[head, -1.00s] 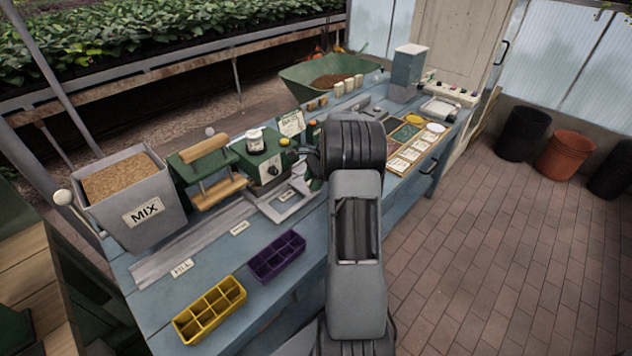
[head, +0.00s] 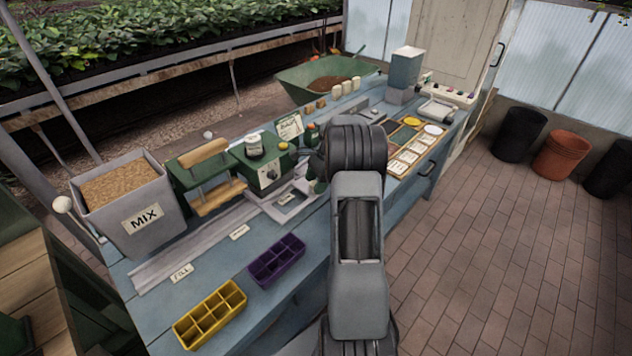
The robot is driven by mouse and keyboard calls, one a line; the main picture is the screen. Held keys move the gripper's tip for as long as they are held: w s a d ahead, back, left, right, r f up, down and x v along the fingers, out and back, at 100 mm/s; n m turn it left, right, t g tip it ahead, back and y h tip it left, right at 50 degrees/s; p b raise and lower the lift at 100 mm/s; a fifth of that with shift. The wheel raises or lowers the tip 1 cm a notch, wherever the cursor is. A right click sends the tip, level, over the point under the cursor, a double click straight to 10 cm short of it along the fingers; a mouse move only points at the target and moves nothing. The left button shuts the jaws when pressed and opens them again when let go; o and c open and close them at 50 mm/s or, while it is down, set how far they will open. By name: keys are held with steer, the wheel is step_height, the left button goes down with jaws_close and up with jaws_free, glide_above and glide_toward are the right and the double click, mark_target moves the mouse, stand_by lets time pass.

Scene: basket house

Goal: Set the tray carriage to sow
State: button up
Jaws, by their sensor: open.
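The tray carriage (head: 268,208) looks like a flat light grey frame on the grey rail (head: 165,263) along the bench. It sits in front of the green box with a dial (head: 268,174), and a small pale label shows by its opening, too small to read. A label reading FILL (head: 181,272) lies near the rail's left end, and another unreadable label (head: 239,232) lies between. My gripper (head: 314,168) shows only in part, dark, just right of the carriage and apart from it as far as I can tell. My arm hides the rest. I see nothing held.
A yellow cell tray (head: 209,314) and a purple cell tray (head: 277,260) lie on the front of the bench. A grey MIX bin (head: 142,219) and a green stand with wooden rollers (head: 207,175) stand behind the rail. A green barrow (head: 300,90) is at the back.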

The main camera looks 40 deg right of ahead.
steer(key=v, duration=1.3)
steer(key=shift+d+r, duration=0.15)
steer(key=shift+r, duration=0.2)
